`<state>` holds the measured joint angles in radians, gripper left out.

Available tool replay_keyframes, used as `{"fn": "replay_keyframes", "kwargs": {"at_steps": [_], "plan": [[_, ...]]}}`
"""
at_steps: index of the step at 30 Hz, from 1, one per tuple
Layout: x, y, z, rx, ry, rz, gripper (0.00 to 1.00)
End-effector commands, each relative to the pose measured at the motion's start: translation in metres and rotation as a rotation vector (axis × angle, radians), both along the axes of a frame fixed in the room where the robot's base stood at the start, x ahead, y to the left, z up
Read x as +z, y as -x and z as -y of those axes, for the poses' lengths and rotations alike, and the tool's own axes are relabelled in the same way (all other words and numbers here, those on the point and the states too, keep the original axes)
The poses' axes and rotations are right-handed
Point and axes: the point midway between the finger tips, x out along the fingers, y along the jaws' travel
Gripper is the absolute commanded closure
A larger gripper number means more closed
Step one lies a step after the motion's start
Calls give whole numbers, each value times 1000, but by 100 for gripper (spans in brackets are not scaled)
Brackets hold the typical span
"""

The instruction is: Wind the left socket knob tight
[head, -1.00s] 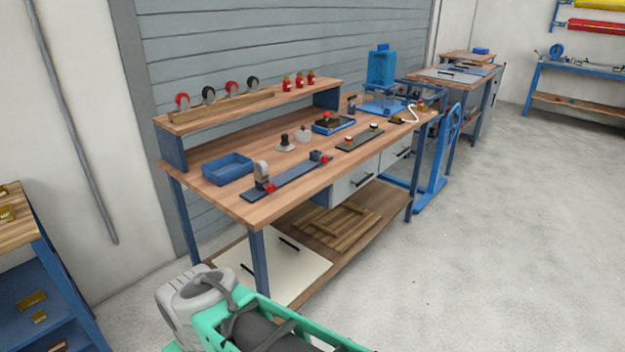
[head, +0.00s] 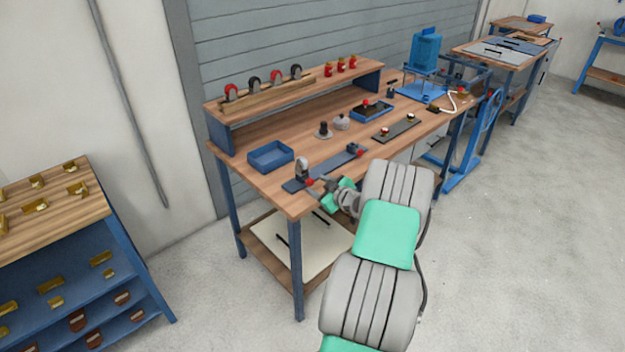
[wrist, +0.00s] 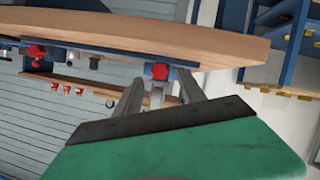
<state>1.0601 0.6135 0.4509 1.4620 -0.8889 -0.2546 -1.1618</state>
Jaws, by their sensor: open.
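A dark bar (head: 325,170) lies along the front of the wooden bench and carries a socket at each end. The left socket (head: 302,166) has a grey upright piece, with the red left knob (head: 309,182) at its front. The right socket's red knob (head: 361,154) is at the far end. My gripper (head: 322,187) is open beside the left knob at the bench's front edge. In the wrist view, which is upside down, this red knob (wrist: 160,71) shows between my open fingers (wrist: 160,86). I cannot tell whether they touch it. The other red knob (wrist: 37,50) is off to the left.
A blue tray (head: 270,158) stands behind the bar. A dark plate (head: 397,130) and a blue tray with a red-topped piece (head: 371,110) lie farther right. A raised shelf (head: 300,86) runs along the back. A low shelf unit (head: 60,240) stands at the left; the floor in front is open.

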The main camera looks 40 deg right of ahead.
Motion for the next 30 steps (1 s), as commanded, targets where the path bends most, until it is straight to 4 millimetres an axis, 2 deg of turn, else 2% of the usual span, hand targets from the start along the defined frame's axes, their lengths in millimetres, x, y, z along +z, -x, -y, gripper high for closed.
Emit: {"fn": "replay_keyframes", "kwargs": {"at_steps": [3,6,15,30], "plan": [[-7,-21,1,3,0,-1,52],[-10,-31,3,2,-1,-1,52],[-13,-34,4,0,0,-1,53],[-12,-34,4,1,-2,-2,94]]}}
